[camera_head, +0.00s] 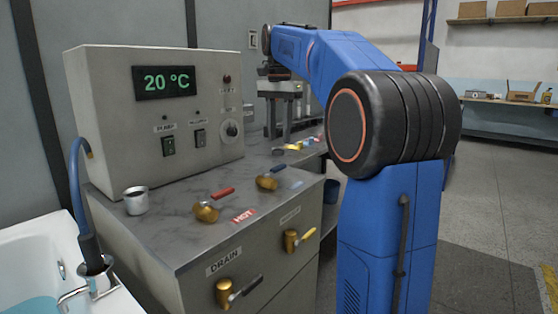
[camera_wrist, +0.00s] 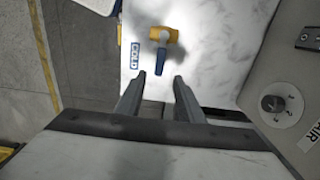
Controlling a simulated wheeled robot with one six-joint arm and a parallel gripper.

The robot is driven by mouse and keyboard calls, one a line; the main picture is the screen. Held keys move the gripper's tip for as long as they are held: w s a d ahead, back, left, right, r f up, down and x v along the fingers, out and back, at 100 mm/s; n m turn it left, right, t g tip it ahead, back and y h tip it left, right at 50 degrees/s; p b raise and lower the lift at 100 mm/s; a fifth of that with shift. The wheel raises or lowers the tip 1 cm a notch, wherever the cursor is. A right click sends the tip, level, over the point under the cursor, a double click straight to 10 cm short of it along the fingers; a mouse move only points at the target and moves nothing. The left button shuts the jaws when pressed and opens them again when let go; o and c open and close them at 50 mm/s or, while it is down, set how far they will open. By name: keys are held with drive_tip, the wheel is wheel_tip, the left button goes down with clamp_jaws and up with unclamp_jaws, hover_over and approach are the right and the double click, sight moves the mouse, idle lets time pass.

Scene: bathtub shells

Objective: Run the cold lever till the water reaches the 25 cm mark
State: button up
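The cold lever, a brass valve with a blue handle (camera_head: 268,182), is on the grey marbled counter. It also shows in the wrist view as a brass body with a blue handle (camera_wrist: 161,58), beside a blue COLD label (camera_wrist: 134,56). My gripper (camera_wrist: 159,84) is open in the wrist view, its fingers apart on either side below the handle's end; nothing is between the tips. Height above the lever is hard to tell. A white tub (camera_head: 35,240) at the left holds some blue water (camera_head: 40,305); no 25 cm mark is legible.
A red-handled valve (camera_head: 207,211) by a HOT label, a drain valve (camera_head: 230,292) and a yellow-handled valve (camera_head: 292,240) are nearby. A control box (camera_head: 150,130) reads 20 °C.

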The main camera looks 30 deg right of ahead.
sight(279, 166)
wheel_tip(279, 166, down, 9)
drive_tip(key=shift+r, duration=0.1)
idle(0.3)
clamp_jaws()
